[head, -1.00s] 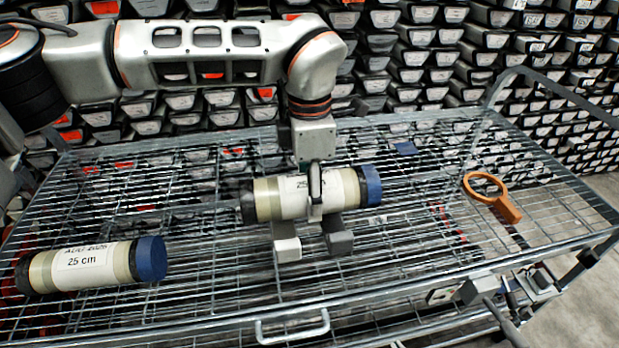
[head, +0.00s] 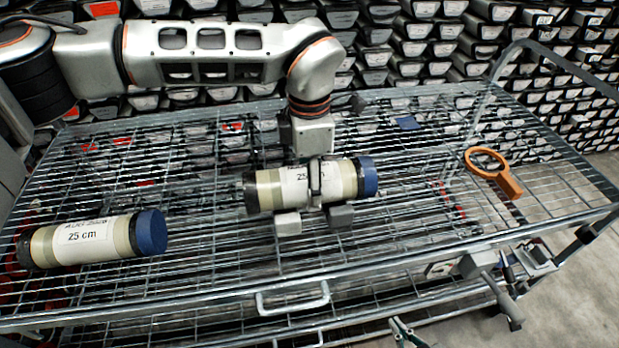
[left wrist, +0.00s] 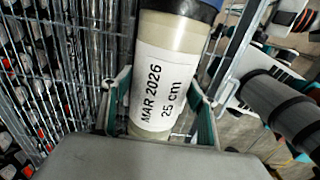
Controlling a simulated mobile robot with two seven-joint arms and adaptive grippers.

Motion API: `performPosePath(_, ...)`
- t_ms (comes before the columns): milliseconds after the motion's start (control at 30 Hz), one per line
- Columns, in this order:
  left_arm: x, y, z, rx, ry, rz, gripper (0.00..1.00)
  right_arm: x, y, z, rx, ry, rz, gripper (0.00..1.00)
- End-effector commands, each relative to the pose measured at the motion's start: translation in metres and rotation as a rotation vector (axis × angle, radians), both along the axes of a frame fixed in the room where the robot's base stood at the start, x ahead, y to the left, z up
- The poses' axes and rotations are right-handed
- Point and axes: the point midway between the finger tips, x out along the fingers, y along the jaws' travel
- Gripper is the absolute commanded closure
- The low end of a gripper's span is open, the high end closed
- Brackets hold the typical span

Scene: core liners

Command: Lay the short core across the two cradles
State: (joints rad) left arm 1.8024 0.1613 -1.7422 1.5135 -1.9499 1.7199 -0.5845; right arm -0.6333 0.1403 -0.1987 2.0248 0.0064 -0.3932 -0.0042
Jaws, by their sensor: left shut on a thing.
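The held core (head: 268,192), cream with a dark left end, a blue right end and a white label, lies level above the light grey cradle (head: 288,224) and dark grey cradle (head: 341,216). It covers their upper parts; I cannot tell whether it touches them. My left gripper (head: 315,183) is shut around its middle from above. The left wrist view shows its label (left wrist: 160,85), reading "MAR 2026 25 cm", between the left gripper's teal-edged fingers (left wrist: 160,110). My right gripper (head: 408,333) shows only a little at the bottom edge, its opening unclear.
Another similar core (head: 85,240), labelled 25 cm, lies on the wire-mesh cart top (head: 215,275) at left. An orange ring tool with a handle (head: 510,186) lies at right. A small blue piece (head: 407,122) lies further back. Stacked core trays fill the background.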

Motion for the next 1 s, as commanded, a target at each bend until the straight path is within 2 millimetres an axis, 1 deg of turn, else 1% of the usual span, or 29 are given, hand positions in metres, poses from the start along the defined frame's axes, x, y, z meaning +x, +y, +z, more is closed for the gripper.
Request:
performPosePath(33, 0.001, -0.001, 0.002, -0.003, -0.004, 0.000, 0.97, 0.001, 0.000, 0.001, 0.000, -0.001, 0.001, 1.00)
performPosePath(167, 0.001, -0.001, -0.001, -0.002, -0.003, 0.000, 0.97, 0.002, 0.000, 0.001, -0.001, -0.002, 0.000, 1.00)
performPosePath(200, 0.000, 0.000, -0.003, 0.000, -0.001, -0.001, 0.34, 0.002, 0.000, 0.001, -0.001, -0.003, 0.001, 1.00)
performPosePath(233, 0.000, 0.000, -0.003, 0.000, -0.001, -0.001, 0.26, 0.003, 0.000, 0.001, -0.001, -0.004, 0.001, 1.00)
performPosePath(267, 0.000, 0.000, -0.003, 0.000, -0.001, -0.001, 0.25, 0.003, 0.000, 0.002, -0.001, -0.006, 0.000, 1.00)
performPosePath(567, 0.000, 0.000, -0.003, 0.000, 0.000, 0.000, 0.25, 0.006, 0.000, 0.002, -0.001, -0.009, 0.000, 1.00)
performPosePath(667, 0.000, 0.000, 0.001, -0.001, -0.001, 0.000, 0.25, 0.005, -0.001, 0.002, -0.002, -0.008, 0.000, 1.00)
performPosePath(767, 0.001, 0.000, 0.013, -0.001, -0.003, 0.000, 0.25, 0.005, -0.001, 0.003, -0.002, -0.008, 0.000, 1.00)
performPosePath(867, 0.001, 0.000, 0.032, -0.001, -0.005, -0.001, 0.25, 0.005, -0.001, 0.004, -0.001, -0.008, 0.000, 1.00)
performPosePath(1000, 0.001, 0.000, 0.063, -0.001, -0.006, 0.000, 0.25, 0.003, 0.000, 0.005, 0.002, -0.005, -0.001, 1.00)
